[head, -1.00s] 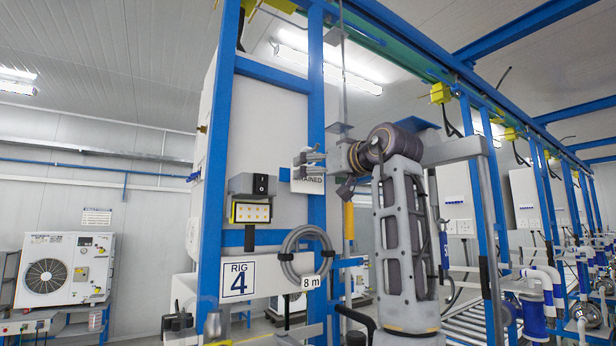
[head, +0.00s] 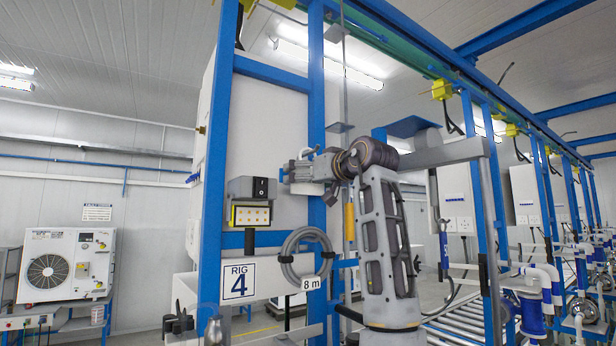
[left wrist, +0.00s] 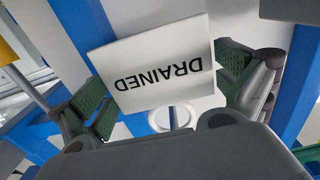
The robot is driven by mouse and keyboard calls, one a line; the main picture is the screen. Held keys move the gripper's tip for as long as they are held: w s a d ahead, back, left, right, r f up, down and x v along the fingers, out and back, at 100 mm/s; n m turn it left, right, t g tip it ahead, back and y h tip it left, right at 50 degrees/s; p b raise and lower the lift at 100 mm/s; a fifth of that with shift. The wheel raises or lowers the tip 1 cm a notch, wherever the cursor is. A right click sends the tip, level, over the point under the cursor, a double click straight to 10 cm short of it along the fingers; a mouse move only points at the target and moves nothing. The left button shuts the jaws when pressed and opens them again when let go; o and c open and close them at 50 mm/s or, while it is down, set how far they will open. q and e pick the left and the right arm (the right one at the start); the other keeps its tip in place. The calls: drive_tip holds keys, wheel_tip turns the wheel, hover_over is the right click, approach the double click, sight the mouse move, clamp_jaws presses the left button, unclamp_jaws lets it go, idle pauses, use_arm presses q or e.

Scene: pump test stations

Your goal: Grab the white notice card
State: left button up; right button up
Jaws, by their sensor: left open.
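The white notice card (left wrist: 158,62), lettered DRAINED, shows upside down in the left wrist view. My left gripper (left wrist: 165,90) is open, with one green-padded finger beside each side edge of the card. The card lies across the gap, and I cannot tell whether either pad touches it. In the head view my left gripper (head: 293,172) is at the blue upright of the rig, and it hides the card almost wholly. My right gripper is in neither view.
A blue frame post (head: 317,120) stands right behind the gripper. A yellow-sleeved rod (head: 350,220) stands at right.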

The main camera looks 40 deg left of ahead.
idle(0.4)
use_arm(q)
drive_tip(key=c, duration=0.8)
